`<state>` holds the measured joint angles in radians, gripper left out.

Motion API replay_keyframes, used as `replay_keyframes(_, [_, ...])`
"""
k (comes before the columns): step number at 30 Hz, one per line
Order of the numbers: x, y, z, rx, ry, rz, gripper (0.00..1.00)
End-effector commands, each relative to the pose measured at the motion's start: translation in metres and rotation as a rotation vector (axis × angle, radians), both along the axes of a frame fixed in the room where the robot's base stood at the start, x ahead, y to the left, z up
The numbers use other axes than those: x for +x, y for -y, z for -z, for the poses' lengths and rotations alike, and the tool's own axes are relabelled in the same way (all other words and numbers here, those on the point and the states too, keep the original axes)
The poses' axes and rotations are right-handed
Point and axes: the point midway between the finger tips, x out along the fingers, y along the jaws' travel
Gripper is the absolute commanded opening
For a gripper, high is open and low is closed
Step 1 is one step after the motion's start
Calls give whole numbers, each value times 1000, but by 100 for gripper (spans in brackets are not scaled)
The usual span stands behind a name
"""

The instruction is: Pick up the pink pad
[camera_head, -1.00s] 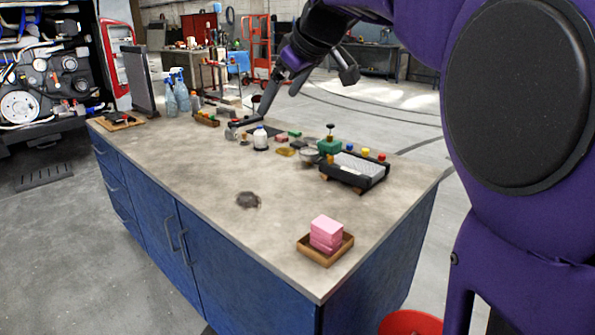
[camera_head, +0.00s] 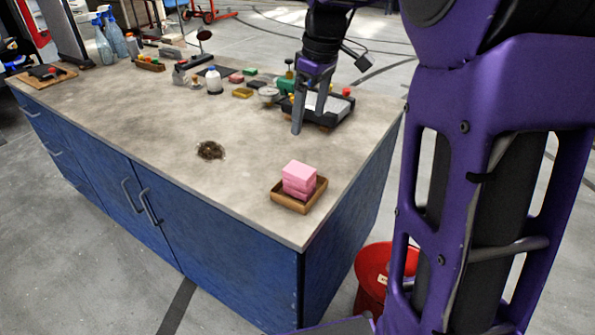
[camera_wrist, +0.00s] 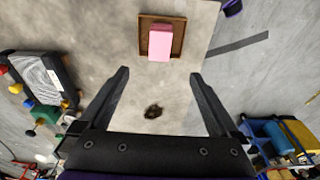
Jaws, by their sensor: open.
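A stack of pink pads (camera_head: 299,178) sits in a shallow wooden tray (camera_head: 291,203) near the front right corner of the workbench. In the wrist view the pink stack (camera_wrist: 160,43) lies in its tray (camera_wrist: 147,22) beyond my fingertips, near the top of the picture. My gripper (camera_head: 306,125) is above the bench, behind the tray in the head view, pointing down. In the wrist view my gripper (camera_wrist: 160,78) has its two fingers wide apart with nothing between them. The lower pads are partly hidden in the wrist view.
A dark patch (camera_head: 210,150) marks the bench top left of the tray. A black box with coloured knobs (camera_head: 333,110) stands behind my gripper. Bottles and small items, including a white bottle (camera_head: 213,80), line the back. A red bucket (camera_head: 372,270) stands on the floor.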

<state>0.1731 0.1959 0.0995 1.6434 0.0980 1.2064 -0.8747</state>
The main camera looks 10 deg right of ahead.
Motion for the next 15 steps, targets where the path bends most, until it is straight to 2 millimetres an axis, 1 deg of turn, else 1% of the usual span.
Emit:
replay_keyframes(1, [1, -2, 15, 1, -5, -1, 98])
replay_keyframes(9, [7, -8, 71, 1, -3, 0, 98])
replay_keyframes(12, [9, -9, 85, 1, -1, -1, 98])
replay_keyframes(15, [10, -10, 92, 1, 1, -1, 98])
